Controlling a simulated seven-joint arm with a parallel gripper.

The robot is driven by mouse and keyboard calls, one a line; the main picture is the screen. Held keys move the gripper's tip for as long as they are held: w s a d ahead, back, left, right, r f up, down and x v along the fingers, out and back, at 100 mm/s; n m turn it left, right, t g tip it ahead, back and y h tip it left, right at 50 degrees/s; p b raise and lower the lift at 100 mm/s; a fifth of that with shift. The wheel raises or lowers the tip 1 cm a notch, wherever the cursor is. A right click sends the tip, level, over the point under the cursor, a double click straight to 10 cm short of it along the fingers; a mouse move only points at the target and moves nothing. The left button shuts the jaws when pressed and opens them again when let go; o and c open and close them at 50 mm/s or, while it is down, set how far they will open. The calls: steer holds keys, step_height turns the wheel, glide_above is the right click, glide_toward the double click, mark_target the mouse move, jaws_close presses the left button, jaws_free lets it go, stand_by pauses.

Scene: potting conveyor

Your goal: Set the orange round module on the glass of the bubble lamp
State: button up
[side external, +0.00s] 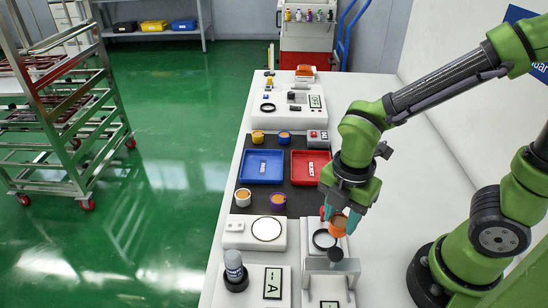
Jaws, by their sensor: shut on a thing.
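My gripper (341,208), with teal fingertips, points down at the right side of the work table and is shut on the orange round module (338,226). The module has a brownish top face and looks tilted. It is in front of the black ring of a white press-like station, and I cannot tell how far above it. The bubble lamp appears to be the low white box with a round pale glass (267,229) in a dark rim, to the left of my gripper. Its glass is bare.
A grey-capped bottle (233,266) stands front left. The press-like station (327,270) has a dark knob near my gripper.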

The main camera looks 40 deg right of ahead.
steer(key=shift+s+d+f+n, duration=0.1)
steer(key=shift+s+f+n, duration=0.15)
steer(key=shift+n, duration=0.35)
steer(key=shift+s+d+f+n, duration=0.1)
steer(key=shift+s+n, duration=0.15)
steer(key=shift+n, duration=0.35)
steer(key=shift+w+a+n, duration=0.1)
steer(key=shift+n, duration=0.2)
steer(key=shift+w+a, duration=0.15)
steer(key=shift+w, duration=0.2)
steer(key=w+a, duration=0.2)
steer(key=w, duration=0.2)
steer(key=w+a+f, duration=0.1)
steer(key=w+a, duration=0.1)
steer(key=w, duration=0.2)
steer(key=w+a, duration=0.2)
steer(key=w, duration=0.3)
steer(key=shift+a+f, duration=0.2)
steer(key=shift+a, duration=0.15)
steer(key=shift+w+a+f, duration=0.1)
steer(key=shift+w+f, duration=0.05)
steer(key=shift+f, duration=0.75)
steer(key=shift+w+f, duration=0.1)
steer(key=shift+f, duration=0.8)
steer(key=shift+f, duration=0.1)
steer(key=o, duration=1)
steer(key=shift+o, duration=0.2)
